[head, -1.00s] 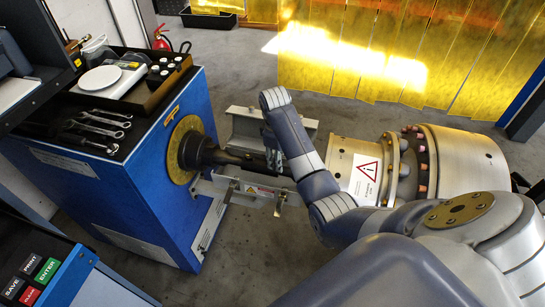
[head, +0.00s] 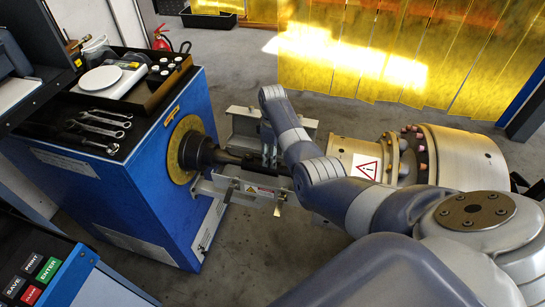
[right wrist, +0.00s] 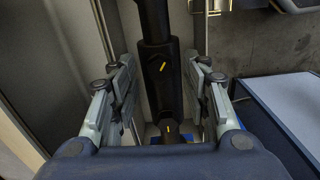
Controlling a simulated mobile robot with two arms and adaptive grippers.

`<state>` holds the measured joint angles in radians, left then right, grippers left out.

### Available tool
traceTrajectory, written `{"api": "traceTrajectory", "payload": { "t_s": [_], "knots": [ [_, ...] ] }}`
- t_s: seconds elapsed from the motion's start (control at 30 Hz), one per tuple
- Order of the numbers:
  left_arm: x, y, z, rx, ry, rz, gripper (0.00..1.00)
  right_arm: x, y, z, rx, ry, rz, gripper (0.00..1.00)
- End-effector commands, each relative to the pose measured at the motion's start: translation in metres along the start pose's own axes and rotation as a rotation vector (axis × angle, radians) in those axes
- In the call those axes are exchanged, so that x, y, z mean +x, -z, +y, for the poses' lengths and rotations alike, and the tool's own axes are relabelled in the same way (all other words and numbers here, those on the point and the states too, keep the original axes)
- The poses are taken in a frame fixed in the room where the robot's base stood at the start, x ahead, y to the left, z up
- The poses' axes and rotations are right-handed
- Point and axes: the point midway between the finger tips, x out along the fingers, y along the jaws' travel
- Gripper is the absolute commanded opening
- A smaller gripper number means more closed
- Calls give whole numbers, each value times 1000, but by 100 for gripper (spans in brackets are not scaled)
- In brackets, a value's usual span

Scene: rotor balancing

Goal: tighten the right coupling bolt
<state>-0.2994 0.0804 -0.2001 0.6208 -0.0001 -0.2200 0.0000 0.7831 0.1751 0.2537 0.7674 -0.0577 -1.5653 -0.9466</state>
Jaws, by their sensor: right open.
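A black shaft with a coupling (head: 232,157) runs from the blue machine (head: 150,190) toward the silver rotor (head: 455,160). I cannot clearly make out the right coupling bolt. My right gripper (right wrist: 163,90) is open, its fingers on either side of the shaft and apart from it. In the head view my right gripper (head: 270,157) is beside the shaft, partly hidden by my arm. My left gripper is not in view.
Several wrenches (head: 102,124) lie on the machine's top, beside a tray (head: 140,95) with a white round scale (head: 101,79). A metal guard (head: 244,122) stands behind the shaft and a bracket (head: 250,190) in front. A button panel (head: 30,278) is at lower left.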

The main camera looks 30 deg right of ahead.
Motion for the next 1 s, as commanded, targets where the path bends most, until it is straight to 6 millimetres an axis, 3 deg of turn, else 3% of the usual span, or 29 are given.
{"api": "traceTrajectory", "payload": {
  "t_s": [0.17,0.43,0.47,0.63,1.0],
  "knots": [
    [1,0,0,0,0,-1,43,11,0,0,0,-1,1,43],
    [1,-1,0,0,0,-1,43,12,0,0,0,-1,1,43],
    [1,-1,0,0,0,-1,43,12,0,0,0,-1,1,41],
    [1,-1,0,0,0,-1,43,12,0,0,0,-1,1,3],
    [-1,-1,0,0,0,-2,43,12,0,0,27,0,0,0]
  ]
}}
